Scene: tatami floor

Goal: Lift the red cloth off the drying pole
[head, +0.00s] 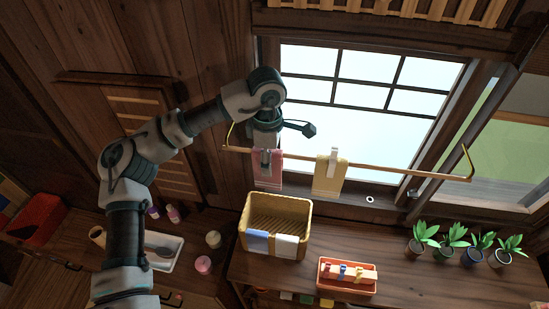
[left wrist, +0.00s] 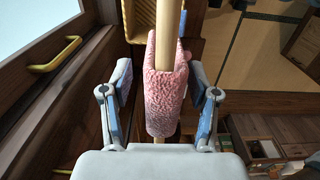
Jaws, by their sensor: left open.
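The red cloth, pinkish-red in the picture, (head: 268,176) hangs folded over the wooden drying pole (head: 400,170) near its left end. In the left wrist view the cloth (left wrist: 164,85) drapes over the pole (left wrist: 168,22), between my fingers. My left gripper (head: 266,157) is at the top of the cloth in the head view. In the left wrist view its fingers (left wrist: 160,110) are open, one on each side of the cloth, with visible gaps. My right gripper is not in view.
A yellow cloth with a white clip (head: 330,178) hangs farther right on the pole. Below are a yellow basket (head: 280,206) with cloths over its rim, a red tray (head: 347,287) of clips and several potted plants (head: 455,247). A window (head: 370,100) is behind the pole.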

